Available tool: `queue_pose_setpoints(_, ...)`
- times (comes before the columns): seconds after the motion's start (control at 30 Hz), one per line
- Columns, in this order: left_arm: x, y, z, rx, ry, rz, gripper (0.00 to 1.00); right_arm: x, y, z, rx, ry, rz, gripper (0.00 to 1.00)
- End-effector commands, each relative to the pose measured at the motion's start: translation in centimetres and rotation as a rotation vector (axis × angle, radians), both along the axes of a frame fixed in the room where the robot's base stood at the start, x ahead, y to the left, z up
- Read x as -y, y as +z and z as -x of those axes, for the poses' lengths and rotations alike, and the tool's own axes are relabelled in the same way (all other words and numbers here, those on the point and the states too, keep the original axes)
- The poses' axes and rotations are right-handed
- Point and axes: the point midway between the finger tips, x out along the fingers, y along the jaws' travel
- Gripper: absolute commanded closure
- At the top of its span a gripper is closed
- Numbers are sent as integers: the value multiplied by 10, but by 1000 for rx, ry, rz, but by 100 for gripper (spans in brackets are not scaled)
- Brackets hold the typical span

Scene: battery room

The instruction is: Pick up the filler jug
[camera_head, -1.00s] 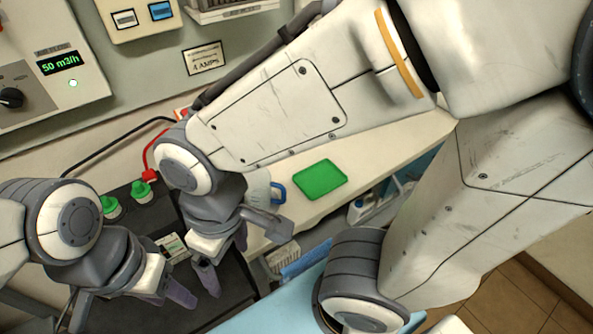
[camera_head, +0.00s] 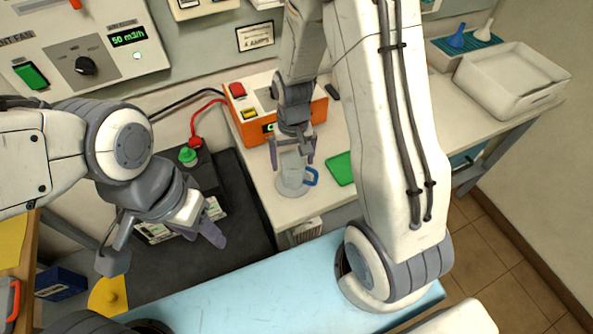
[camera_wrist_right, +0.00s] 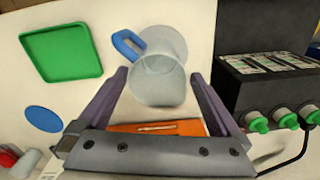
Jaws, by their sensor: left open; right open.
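The filler jug (camera_head: 291,182) is a clear jug with a blue handle, standing upright on the white counter near its front edge. My right gripper (camera_head: 291,160) is open and points down just above it, partly hiding its top. In the right wrist view the jug (camera_wrist_right: 158,78) lies ahead, between the lines of the two open fingers, with its handle toward the upper left. I cannot tell whether the fingers reach past its rim; nothing is gripped. My left gripper (camera_head: 165,246) is open and empty over the dark battery, left of the jug.
An orange charger (camera_head: 311,117) stands behind the jug. A green tray (camera_head: 341,168) lies right of it, partly hidden by my right arm. The black battery (camera_wrist_right: 270,90) with green caps sits beside the counter. A white bin (camera_head: 510,82) stands far right.

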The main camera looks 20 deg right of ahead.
Motion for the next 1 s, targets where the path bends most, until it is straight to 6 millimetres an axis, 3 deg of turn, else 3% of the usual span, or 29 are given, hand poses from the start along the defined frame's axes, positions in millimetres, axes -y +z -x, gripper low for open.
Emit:
queue_pose_setpoints(0.5,0,13,0,0,1,0,50,2,-52,1,-2,1,0,0)
queue_pose_setpoints(0.77,0,13,0,0,1,0,50,2,-55,1,1,2,0,0)
queue_pose_setpoints(0.8,0,13,0,0,1,0,50,2,-55,1,1,2,0,8)
queue_pose_setpoints(1.0,0,13,0,0,1,0,50,2,-55,1,1,2,0,79)
